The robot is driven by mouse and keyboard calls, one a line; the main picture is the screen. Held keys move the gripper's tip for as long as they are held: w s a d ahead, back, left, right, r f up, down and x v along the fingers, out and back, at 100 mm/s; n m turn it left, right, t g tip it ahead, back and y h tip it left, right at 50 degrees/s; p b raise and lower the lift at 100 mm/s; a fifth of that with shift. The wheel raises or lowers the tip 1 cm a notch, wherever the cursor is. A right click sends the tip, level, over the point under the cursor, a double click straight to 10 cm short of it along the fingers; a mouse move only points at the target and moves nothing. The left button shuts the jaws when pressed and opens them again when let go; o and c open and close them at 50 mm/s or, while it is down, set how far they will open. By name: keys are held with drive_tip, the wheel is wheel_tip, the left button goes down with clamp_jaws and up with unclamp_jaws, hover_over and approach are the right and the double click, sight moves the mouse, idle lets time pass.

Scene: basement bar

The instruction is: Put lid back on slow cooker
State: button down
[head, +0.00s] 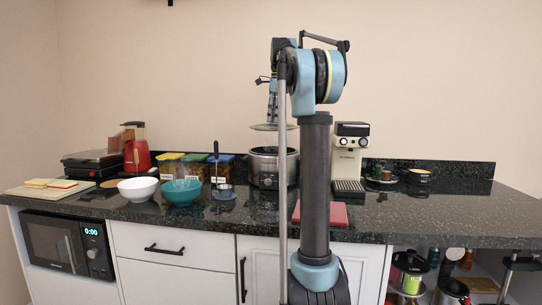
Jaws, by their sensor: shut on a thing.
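The slow cooker (264,166) stands on the dark counter toward the back wall, left of my arm's column. It is silver with a dark rim, its top looks uncovered, and its right side is partly hidden by my arm. The lid (268,127) is a thin, flat disc held roughly level in the air above the slow cooker, with a clear gap between them. My gripper (272,119) points down and is shut on the lid from above. The fingertips are small and hard to make out.
A teal bowl (182,192), a white bowl (138,188) and several lidded containers (196,168) stand to the left. A coffee machine (349,157) stands right of my arm. A red board (323,213) lies at the front. The right counter is mostly clear.

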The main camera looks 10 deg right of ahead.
drive_tip(key=w+m, duration=0.1)
drive_tip(key=r+m, duration=0.1)
drive_tip(key=shift+w+r+m, duration=0.15)
drive_tip(key=shift+w+m, duration=0.15)
drive_tip(key=shift+w, duration=0.1)
wheel_tip(320, 180, down, 10)
idle(0.4)
drive_tip(key=shift+f, duration=0.55)
drive_tip(key=c, duration=1.2)
unclamp_jaws()
drive_tip(key=shift+o, duration=0.2)
drive_tip(key=r, duration=0.8)
drive_tip(key=d+r, duration=0.1)
drive_tip(key=r, duration=0.4)
drive_tip(key=shift+s+d, duration=0.1)
drive_tip(key=shift+s, duration=0.25)
